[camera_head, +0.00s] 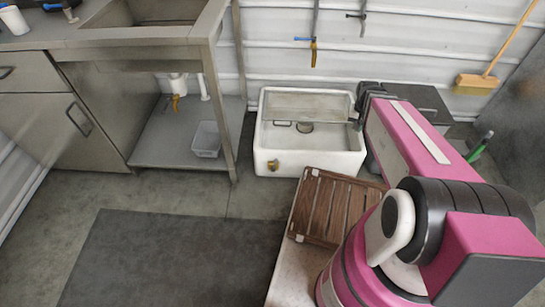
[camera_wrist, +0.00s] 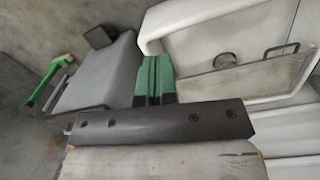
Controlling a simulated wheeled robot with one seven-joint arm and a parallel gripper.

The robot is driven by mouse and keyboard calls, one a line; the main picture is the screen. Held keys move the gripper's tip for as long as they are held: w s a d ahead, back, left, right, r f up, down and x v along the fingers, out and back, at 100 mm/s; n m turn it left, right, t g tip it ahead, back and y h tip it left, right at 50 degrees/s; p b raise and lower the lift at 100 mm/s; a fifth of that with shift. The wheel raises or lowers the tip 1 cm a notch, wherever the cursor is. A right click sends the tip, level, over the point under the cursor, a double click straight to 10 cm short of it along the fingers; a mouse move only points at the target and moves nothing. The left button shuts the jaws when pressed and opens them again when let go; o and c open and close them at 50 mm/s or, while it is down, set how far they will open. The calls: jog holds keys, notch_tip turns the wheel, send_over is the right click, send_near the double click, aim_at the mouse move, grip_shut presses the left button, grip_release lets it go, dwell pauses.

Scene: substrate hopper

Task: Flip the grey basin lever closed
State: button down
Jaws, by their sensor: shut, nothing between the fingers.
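The white basin (camera_head: 259,140) stands on the floor against the wall, and its near corner shows in the wrist view (camera_wrist: 150,28). On the wall above it, a pipe carries a small dark grey fitting (camera_head: 357,16), which may be the grey lever; its position is too small to tell. My gripper (camera_head: 360,105) is at the basin's right rim in the head view. In the wrist view its green fingertips (camera_wrist: 152,75) are together and empty, over the gap between the basin and a grey box (camera_wrist: 98,75). No lever is clear in the wrist view.
Another pipe has a blue handle (camera_head: 303,39) and a yellow handle (camera_head: 313,54). A mesh rack (camera_head: 306,105) lies across the basin. A wooden slatted rack (camera_head: 335,205) is in front.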

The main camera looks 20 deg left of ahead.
jog(key=w+a+f+h, duration=0.1)
jog(key=a+f, duration=0.4)
jog(key=a, duration=0.5)
jog(key=w+a+f+h, duration=0.15)
jog(key=a+f, duration=0.35)
jog(key=a, duration=0.5)
send_near(274, 165)
notch_tip(274, 165, up, 4)
jog(key=a, duration=0.3)
jog(key=shift+w+d+n+h, duration=0.1)
jog(key=shift+w+n+h, duration=0.05)
jog(key=shift+n+h, duration=0.25)
jog(key=x, duration=1)
jog(key=shift+w, duration=0.2)
jog(key=shift+d+r+y, duration=0.1)
jog(key=shift+d+y, duration=0.15)
jog(key=shift+y, duration=0.2)
